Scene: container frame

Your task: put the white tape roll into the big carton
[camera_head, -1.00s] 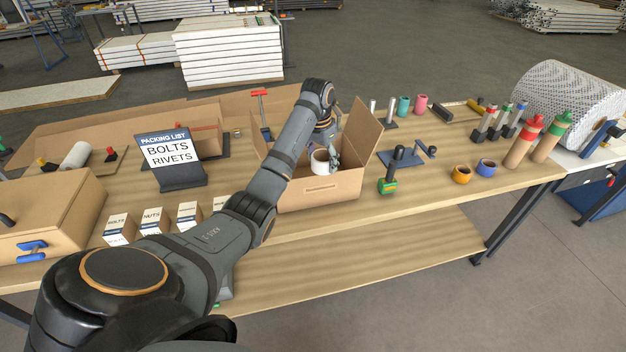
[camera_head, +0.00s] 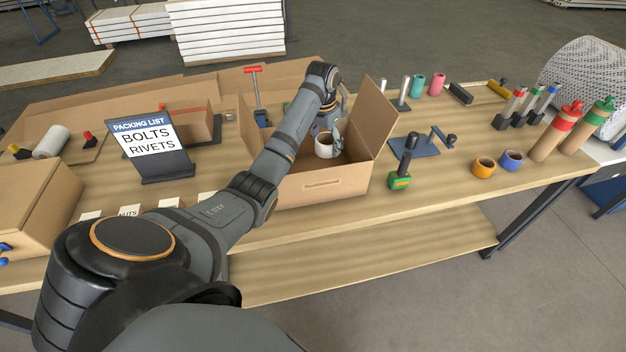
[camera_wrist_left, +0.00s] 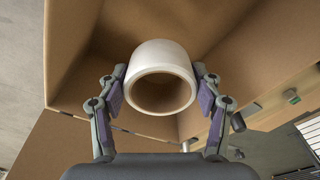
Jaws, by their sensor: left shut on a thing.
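The white tape roll (camera_head: 324,146) is inside the opening of the big carton (camera_head: 322,187), which stands open on the table with its flaps up. My left gripper (camera_head: 328,138) is shut on the roll, partly hidden by its own arm in the head view. In the left wrist view the roll (camera_wrist_left: 160,78) sits between the two fingers, with the carton walls (camera_wrist_left: 225,50) around and below it. I cannot tell whether the roll touches the carton's floor. My right gripper is in neither view.
A packing list sign (camera_head: 150,145) stands left of the carton. A closed carton (camera_head: 30,205) is at the far left.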

